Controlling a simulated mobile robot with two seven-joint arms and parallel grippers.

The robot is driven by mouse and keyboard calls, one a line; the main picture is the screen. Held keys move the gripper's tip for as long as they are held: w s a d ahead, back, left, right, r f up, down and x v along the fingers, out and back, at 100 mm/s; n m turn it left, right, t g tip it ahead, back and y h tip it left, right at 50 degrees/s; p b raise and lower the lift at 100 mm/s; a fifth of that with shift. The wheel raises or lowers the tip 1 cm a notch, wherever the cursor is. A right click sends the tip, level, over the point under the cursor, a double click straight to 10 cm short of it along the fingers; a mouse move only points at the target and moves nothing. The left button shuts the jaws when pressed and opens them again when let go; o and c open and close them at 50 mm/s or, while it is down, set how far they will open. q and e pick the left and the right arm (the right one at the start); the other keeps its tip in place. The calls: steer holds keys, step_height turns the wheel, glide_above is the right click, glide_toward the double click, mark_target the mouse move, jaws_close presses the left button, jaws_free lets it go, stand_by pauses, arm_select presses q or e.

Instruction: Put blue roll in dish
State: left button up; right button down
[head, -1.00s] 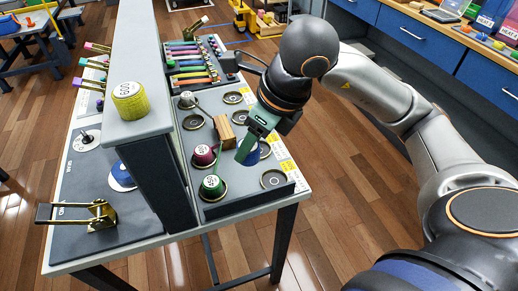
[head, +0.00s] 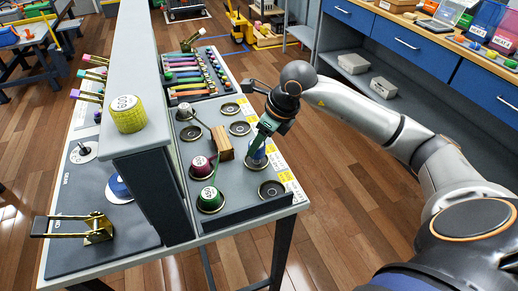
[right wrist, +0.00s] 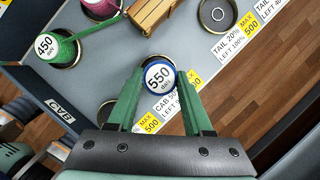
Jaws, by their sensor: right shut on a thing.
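The blue roll (head: 258,153) has a blue rim and a white top marked 550, seen in the right wrist view (right wrist: 160,77). My right gripper (head: 260,145) points down and is shut on it, with a green finger on either side in the wrist view (right wrist: 160,88). The roll is upright, over or in a round dark dish (head: 254,165) on the grey tray. I cannot tell if its base touches the dish. My left gripper is not in view.
A green roll (head: 210,199), a maroon roll (head: 200,167) and a wooden block (head: 222,142) stand to the left on the tray (head: 235,205). An empty dish (head: 272,189) lies nearer. A tall grey divider (head: 150,100) edges the tray on the left.

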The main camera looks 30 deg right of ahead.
mark_target(262, 146)
steer(key=shift+f, duration=1.35)
steer(key=shift+f, duration=0.2)
steer(key=shift+c, duration=1.5)
jaws_free()
steer(key=shift+r, duration=0.1)
steer(key=shift+r, duration=0.1)
steer(key=v, duration=1.2)
steer(key=shift+c, duration=0.3)
